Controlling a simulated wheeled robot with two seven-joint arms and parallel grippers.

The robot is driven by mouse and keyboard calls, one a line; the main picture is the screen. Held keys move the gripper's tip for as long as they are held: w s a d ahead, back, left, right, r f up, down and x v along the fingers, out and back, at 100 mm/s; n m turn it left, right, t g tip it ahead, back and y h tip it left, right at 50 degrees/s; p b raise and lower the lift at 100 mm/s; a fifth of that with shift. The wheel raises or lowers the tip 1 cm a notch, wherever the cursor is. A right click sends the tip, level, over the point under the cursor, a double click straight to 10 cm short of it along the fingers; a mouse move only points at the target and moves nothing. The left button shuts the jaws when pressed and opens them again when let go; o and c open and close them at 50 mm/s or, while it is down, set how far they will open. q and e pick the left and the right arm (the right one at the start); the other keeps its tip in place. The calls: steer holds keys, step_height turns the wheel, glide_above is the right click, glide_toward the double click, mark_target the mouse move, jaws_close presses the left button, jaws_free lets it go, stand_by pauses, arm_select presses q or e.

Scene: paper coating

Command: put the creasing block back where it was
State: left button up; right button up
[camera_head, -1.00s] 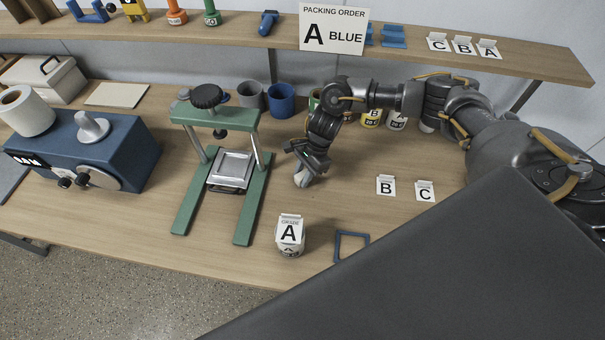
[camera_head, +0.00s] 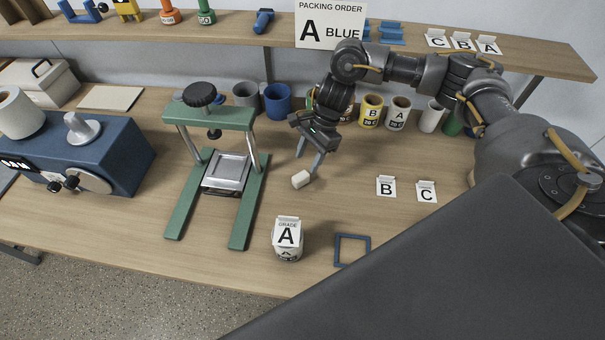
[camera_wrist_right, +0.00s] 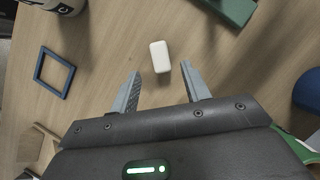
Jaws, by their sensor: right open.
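The creasing block, a small off-white block (camera_head: 301,179), lies on the table just right of the green press. It also shows in the right wrist view (camera_wrist_right: 160,56), ahead of and between the fingertips, apart from both. My right gripper (camera_head: 309,166) is open and empty, a little above and behind the block; its two spread fingers show in the right wrist view (camera_wrist_right: 161,80). My left gripper is not in view.
The green press (camera_head: 212,120) stands left of the block. A jar with an A card (camera_head: 287,240) and a blue square frame (camera_head: 352,250) are in front. B (camera_head: 386,186) and C (camera_head: 426,191) cards stand right. Cups and jars line the back.

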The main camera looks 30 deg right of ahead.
steer(key=b+v, duration=0.1)
steer(key=v, duration=0.3)
steer(key=shift+r, duration=0.25)
steer(key=shift+f, duration=0.1)
